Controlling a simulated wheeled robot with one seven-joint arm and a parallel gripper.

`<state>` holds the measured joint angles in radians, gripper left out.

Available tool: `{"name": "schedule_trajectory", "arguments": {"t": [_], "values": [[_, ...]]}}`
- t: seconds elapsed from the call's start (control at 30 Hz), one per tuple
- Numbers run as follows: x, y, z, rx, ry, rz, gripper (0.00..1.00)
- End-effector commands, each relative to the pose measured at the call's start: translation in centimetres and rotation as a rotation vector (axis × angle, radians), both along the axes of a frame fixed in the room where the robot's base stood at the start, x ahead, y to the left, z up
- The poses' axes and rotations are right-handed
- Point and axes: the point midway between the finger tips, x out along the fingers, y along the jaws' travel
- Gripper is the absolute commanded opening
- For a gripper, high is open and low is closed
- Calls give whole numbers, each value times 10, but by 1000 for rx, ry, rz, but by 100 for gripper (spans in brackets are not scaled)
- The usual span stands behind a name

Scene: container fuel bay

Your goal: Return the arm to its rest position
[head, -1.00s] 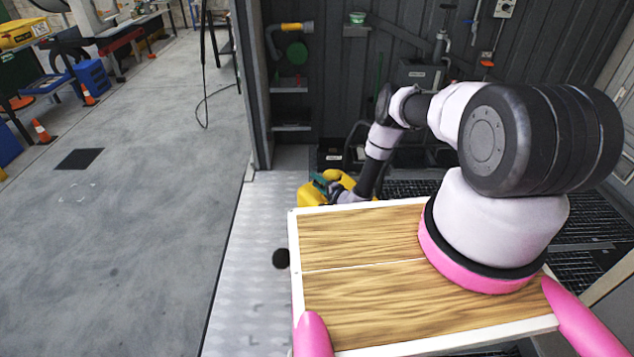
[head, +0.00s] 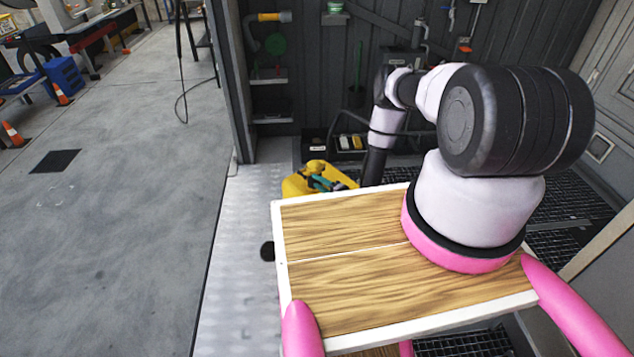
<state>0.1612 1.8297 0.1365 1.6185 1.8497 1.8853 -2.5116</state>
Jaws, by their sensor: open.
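My arm rises from the wooden-topped deck at the right, bends over at the back, and its dark lower link runs down behind the deck's far edge. My gripper is hidden there, so its jaws do not show. A yellow container (head: 296,186) with teal and dark parts on top stands on the floor just past the far edge of the deck, left of the lower link. Its lower part is hidden by the deck. I cannot tell how far my gripper is from it.
Dark ribbed wall with shelves (head: 270,82) and pipes stands behind the arm. A black bin (head: 316,144) with small items is at the wall's foot. Dark floor grating (head: 575,200) lies at the right. The grey floor (head: 120,220) at the left is largely open, with orange cones (head: 14,134).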

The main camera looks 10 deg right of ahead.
Motion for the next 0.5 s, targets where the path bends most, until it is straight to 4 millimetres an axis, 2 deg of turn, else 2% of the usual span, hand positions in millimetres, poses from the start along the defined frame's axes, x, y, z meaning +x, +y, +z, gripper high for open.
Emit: {"name": "schedule_trajectory", "arguments": {"t": [0.23, 0.3, 0.37, 0.47, 0.5], "values": [[1, 0, 1, 1, -1, 1, 41], [5, 2, 7, 7, -4, 12, 41], [14, 5, 21, 22, -13, 35, 41], [35, 16, 62, 66, -27, 114, 41], [45, 22, 85, 86, -33, 156, 41]]}}
